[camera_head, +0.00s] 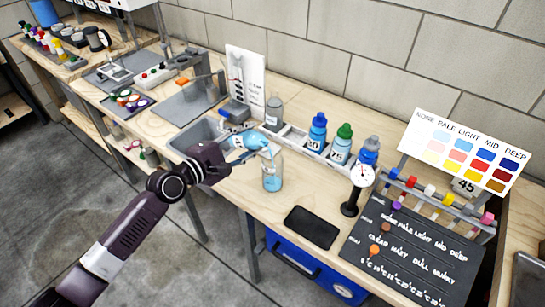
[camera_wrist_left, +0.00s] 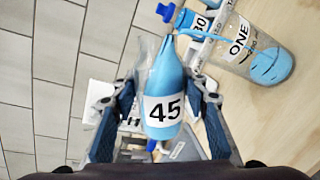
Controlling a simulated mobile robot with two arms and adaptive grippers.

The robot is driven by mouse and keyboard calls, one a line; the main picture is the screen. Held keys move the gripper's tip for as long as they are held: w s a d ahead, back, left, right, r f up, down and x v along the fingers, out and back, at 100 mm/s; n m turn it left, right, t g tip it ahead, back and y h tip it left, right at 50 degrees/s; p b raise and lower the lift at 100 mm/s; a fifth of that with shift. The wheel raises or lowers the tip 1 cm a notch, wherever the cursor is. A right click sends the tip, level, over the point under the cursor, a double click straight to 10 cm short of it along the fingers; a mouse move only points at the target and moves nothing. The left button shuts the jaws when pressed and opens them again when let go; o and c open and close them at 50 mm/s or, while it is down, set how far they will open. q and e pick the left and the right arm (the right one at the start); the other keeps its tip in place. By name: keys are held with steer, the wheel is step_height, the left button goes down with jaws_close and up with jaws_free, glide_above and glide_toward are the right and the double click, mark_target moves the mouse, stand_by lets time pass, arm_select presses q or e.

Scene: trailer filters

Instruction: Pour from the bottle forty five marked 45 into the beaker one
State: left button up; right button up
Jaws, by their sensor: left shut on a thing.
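My left gripper (camera_head: 226,146) is shut on the bottle marked 45 (camera_head: 252,140), which holds blue liquid and lies tilted with its mouth toward the right. In the left wrist view the bottle (camera_wrist_left: 164,95) sits between the fingers of the left gripper (camera_wrist_left: 160,105), its label facing the camera. A stream of blue liquid runs from its mouth into the beaker marked ONE (camera_head: 272,172). The beaker stands on the bench and has blue liquid in its lower part; it also shows in the left wrist view (camera_wrist_left: 255,50). My right gripper is not in view.
The sink (camera_head: 195,132) is left.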

arm_select(q)
steer(key=shift+r+m+p, duration=0.5)
steer(key=shift+m+p, duration=0.1)
stand_by(0.7)
steer(key=shift+s+d+r+m+y+p, duration=0.2)
steer(key=shift+d+r+m+y+p, duration=0.35)
steer(key=shift+p, duration=1)
stand_by(0.5)
steer(key=shift+s+a+r+m+t+p, duration=0.1)
steer(key=shift+r+m+t+p, duration=0.25)
steer(key=shift+m+p, duration=0.65)
stand_by(1.1)
steer(key=shift+f+m+p, duration=0.25)
steer(key=shift+f+p, duration=0.05)
steer(key=shift+f, duration=0.05)
stand_by(1.2)
